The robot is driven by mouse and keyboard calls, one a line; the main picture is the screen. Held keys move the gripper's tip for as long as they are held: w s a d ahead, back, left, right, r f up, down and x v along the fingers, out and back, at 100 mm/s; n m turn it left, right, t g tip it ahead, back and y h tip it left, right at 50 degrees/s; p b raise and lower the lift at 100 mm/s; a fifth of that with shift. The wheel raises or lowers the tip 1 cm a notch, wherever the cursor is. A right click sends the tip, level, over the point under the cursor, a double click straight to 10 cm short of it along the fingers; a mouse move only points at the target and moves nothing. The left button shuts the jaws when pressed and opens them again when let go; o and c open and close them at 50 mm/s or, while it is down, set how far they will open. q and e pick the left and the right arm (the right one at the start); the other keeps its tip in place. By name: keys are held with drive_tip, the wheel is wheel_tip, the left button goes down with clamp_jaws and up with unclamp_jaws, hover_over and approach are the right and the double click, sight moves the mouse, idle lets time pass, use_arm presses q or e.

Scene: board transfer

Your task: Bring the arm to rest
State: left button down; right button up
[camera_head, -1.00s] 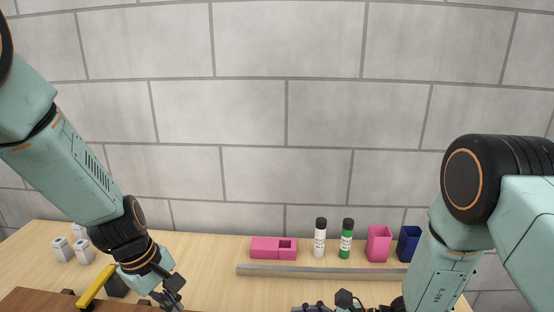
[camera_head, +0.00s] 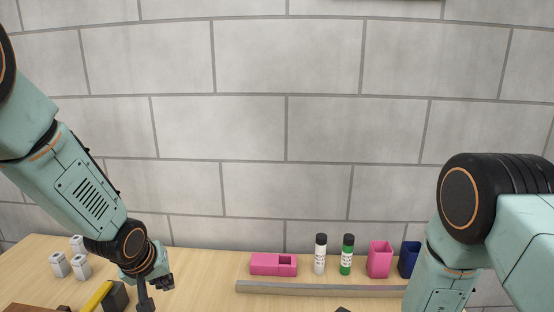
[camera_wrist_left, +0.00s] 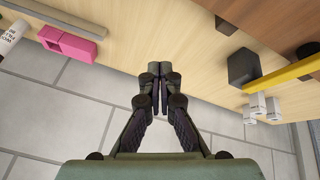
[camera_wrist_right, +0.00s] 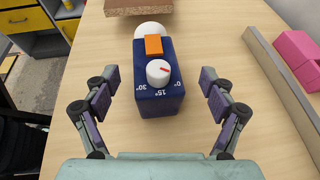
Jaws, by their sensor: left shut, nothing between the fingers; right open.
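My left gripper (camera_wrist_left: 159,85) is shut and empty above the table (camera_wrist_left: 150,30), its fingertips together. In the head view only part of it shows, low at the left. My right gripper (camera_wrist_right: 157,90) is open in the right wrist view, with its fingers apart on either side of a dark blue block (camera_wrist_right: 160,100). The block carries a white dial (camera_wrist_right: 158,72), an orange piece (camera_wrist_right: 153,45) and angle marks. It stands beyond the fingertips' gap, and I cannot tell how far below.
A pink block (camera_head: 272,264), a white bottle (camera_head: 320,255), a green bottle (camera_head: 347,256), a pink cup (camera_head: 379,260) and a blue cup (camera_head: 408,260) line the back. A grey bar (camera_head: 310,288) lies before them. White blocks (camera_head: 59,265), a yellow bar (camera_head: 96,297) and a black block (camera_head: 116,296) are at left.

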use_arm(q)
drive_tip(key=d+r+m+h, duration=0.35)
drive_tip(key=d+m, duration=0.25)
drive_tip(key=m, duration=0.2)
drive_tip(key=d+r+m+h, duration=0.2)
drive_tip(key=d+m+h, duration=0.2)
drive_tip(key=d+m, duration=0.3)
drive_tip(key=s+d+m+g+h, duration=0.2)
drive_tip(key=s+d+m+g, duration=0.1)
drive_tip(key=s+m+g, duration=0.2)
drive_tip(key=shift+s+r+m+g, duration=0.3)
drive_tip(key=shift+s+m, duration=0.8)
drive_tip(key=shift+s, duration=1.25)
drive_tip(key=shift+h, duration=0.25)
